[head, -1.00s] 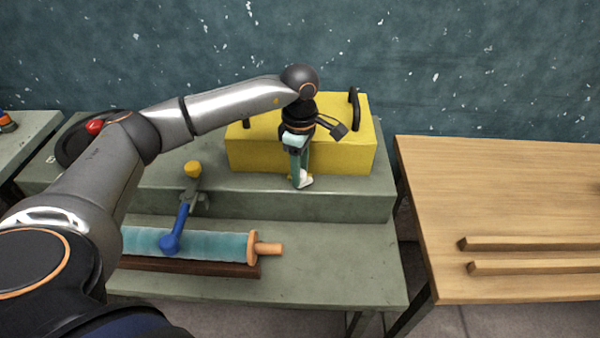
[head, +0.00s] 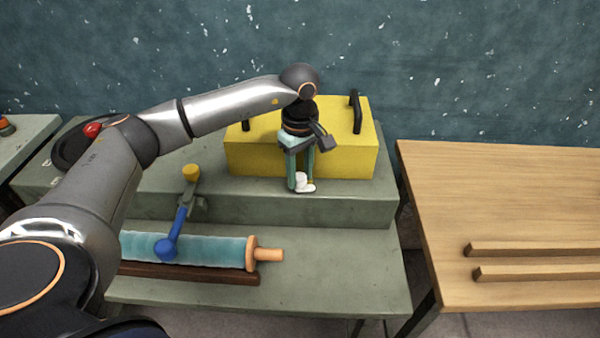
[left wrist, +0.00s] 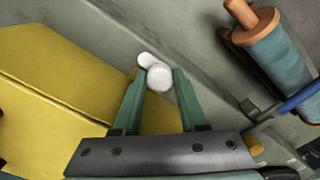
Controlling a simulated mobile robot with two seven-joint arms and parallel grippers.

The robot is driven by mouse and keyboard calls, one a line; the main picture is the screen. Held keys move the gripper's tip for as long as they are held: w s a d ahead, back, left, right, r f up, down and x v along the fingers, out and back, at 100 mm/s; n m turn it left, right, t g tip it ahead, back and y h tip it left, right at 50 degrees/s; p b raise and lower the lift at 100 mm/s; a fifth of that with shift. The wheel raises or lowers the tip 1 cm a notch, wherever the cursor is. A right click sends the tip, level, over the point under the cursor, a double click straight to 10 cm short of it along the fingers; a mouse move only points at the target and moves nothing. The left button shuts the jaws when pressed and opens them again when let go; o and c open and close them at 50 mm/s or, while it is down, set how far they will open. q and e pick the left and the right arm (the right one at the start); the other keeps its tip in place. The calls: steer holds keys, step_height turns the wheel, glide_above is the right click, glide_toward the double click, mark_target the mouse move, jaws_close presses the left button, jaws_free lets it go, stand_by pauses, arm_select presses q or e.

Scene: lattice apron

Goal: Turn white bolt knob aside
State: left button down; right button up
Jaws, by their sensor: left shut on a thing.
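The white bolt knob (head: 304,184) is at the lower front of the yellow box (head: 345,160), near the grey-green step. In the left wrist view the knob (left wrist: 159,76) is a round white disc with a smaller white end beside it. My left gripper (head: 301,186) points down in front of the box, its green fingers around the knob. In the left wrist view the fingers (left wrist: 158,82) stand on either side of the knob, shut on it. Part of the knob is hidden behind the fingers. My right gripper is not in view.
The yellow box has black handles (head: 355,112) on top. A teal roller (head: 215,249) with orange ends lies on the lower bench, with a blue-knobbed lever (head: 180,222) across it. A wooden table (head: 510,200) with two bars stands right. The bench front right of the roller is clear.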

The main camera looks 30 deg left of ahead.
mark_target(299, 177)
arm_select(q)
steer(key=shift+w+r, duration=0.1)
steer(key=c, duration=0.7)
jaws_free()
steer(key=shift+c, duration=0.2)
step_height(299, 177, up, 12)
steer(key=shift+r, duration=0.25)
